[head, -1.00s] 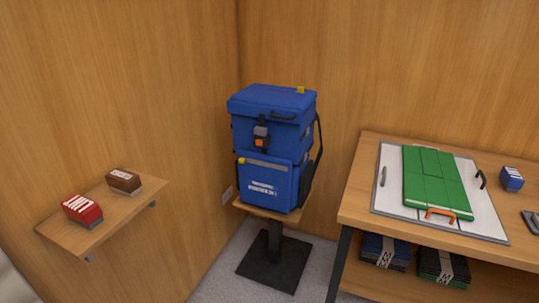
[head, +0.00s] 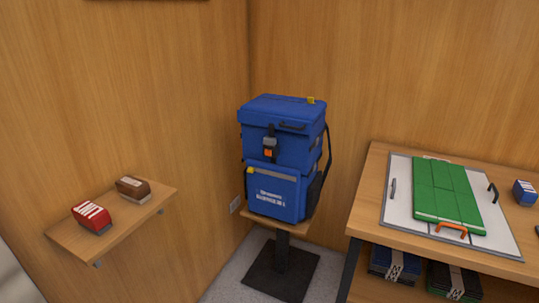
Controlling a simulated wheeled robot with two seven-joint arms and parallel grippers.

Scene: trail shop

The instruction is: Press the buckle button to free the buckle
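The blue backpack (head: 284,145) stands upright on a small wooden-topped stand in the corner, with its lid down. A dark buckle (head: 270,143) hangs on a strap at the upper front of the pack. The orange buckle button (head: 268,153) shows on the buckle's lower part. At this distance I cannot tell whether the buckle is latched. Neither of my grippers is in the head view, and nothing touches the pack.
A wall shelf (head: 75,233) at left holds a red box (head: 92,217) and a brown box (head: 133,188). The table (head: 362,205) at right bears a white board (head: 398,215) with a green folded mat (head: 447,195). The stand's dark base (head: 262,282) sits on grey floor.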

